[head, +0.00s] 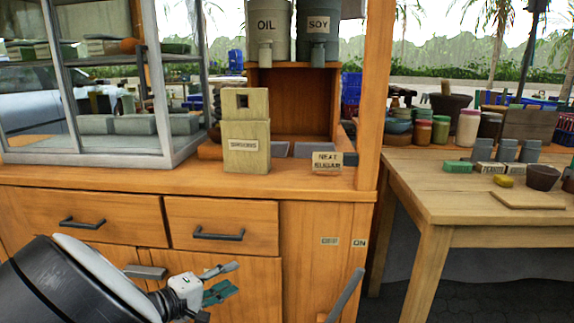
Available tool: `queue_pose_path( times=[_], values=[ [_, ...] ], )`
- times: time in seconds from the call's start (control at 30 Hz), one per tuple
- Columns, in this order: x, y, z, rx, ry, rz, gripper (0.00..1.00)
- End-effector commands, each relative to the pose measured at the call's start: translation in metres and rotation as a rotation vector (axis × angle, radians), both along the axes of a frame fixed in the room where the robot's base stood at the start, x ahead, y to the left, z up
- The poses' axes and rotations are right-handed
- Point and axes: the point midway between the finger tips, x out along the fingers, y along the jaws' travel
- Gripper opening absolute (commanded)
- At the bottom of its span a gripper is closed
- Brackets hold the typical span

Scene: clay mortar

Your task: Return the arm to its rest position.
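My gripper (236,277) is at the lower left of the head view, in front of the wooden cabinet's lower door. Its fingers point right, a grey one above and a teal-coloured one below. A gap shows between their tips and I see nothing held there. My arm comes in from the lower left corner, its large dark and white link close to the camera. The gripper is below the counter top (100,176), apart from the things on it.
The cabinet's drawer handles (218,234) stick out above the gripper. The counter holds a glass case (100,150), a wooden chopstick box (246,150) and OIL and SOY dispensers (318,30).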

Motion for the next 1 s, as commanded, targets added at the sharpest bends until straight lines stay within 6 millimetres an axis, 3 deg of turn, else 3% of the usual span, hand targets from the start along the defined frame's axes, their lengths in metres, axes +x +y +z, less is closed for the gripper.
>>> queue_pose_path(
  times=[0.03,0.23,0.5,0.8,1.0],
  values=[
    [0.003,-0.029,0.017,0.035,0.032,-0.076,0.4],
    [-0.01,-0.124,0.061,0.157,0.174,-0.31,0.4],
    [-0.062,-0.228,0.112,0.356,0.352,-0.551,0.4],
    [-0.151,-0.308,0.154,0.611,0.507,-0.714,0.4],
    [-0.22,-0.337,0.172,0.785,0.576,-0.765,0.4]
  ],
)
